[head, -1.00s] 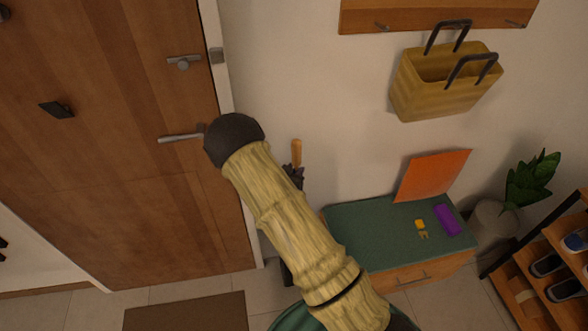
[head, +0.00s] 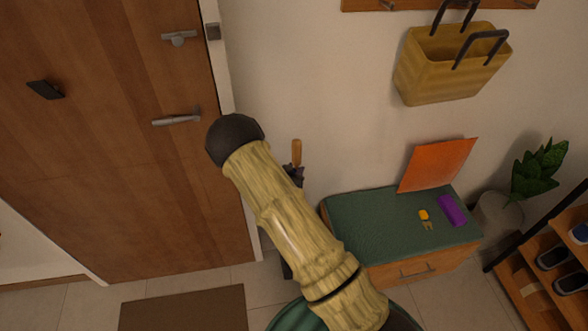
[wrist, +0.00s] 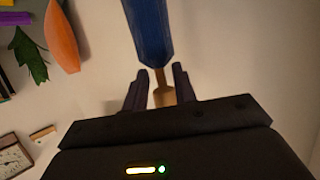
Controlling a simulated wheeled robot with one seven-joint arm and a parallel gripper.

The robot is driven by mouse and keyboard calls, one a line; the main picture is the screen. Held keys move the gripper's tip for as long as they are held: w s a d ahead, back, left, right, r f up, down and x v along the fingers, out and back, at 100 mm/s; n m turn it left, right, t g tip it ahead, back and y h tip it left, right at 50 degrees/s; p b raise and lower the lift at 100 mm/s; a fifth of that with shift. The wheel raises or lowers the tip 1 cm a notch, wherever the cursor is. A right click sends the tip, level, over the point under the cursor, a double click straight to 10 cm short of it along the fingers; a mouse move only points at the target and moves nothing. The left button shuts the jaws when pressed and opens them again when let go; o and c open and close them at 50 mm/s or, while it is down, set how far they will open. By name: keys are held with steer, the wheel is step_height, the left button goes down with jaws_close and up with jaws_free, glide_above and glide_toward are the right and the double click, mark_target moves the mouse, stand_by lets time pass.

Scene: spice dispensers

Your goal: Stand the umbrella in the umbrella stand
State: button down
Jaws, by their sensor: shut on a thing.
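The umbrella has a tan wooden handle (head: 296,152), which sticks up beside my arm in the head view. My gripper (head: 293,174) shows there only as dark parts around the handle, mostly hidden behind my arm. In the wrist view my gripper (wrist: 160,84) is shut on the tan handle (wrist: 161,96), just past the blue canopy (wrist: 149,32), which runs away from the fingers and out of the top. A narrow dark shape (head: 287,271) shows below, at the arm's edge; I cannot tell whether it is canopy or stand. I cannot make out the umbrella stand for certain.
A wooden door (head: 110,160) is at left, with a brown mat (head: 183,309) before it. A green-topped bench (head: 365,225) stands right of the umbrella, with a plant (head: 540,165) and shoe rack (head: 520,300) farther right. A yellow bag (head: 450,70) hangs above.

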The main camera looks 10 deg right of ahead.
step_height(320, 180, down, 17)
steer(key=b, duration=1.2)
steer(key=shift+b, duration=0.35)
stand_by(0.6)
steer(key=shift+f, duration=0.1)
steer(key=c, duration=1)
jaws_free()
steer(key=shift+c, duration=0.2)
steer(key=p+v, duration=0.1)
steer(key=v, duration=1.6)
steer(key=shift+s, duration=0.2)
steer(key=shift+a, duration=0.1)
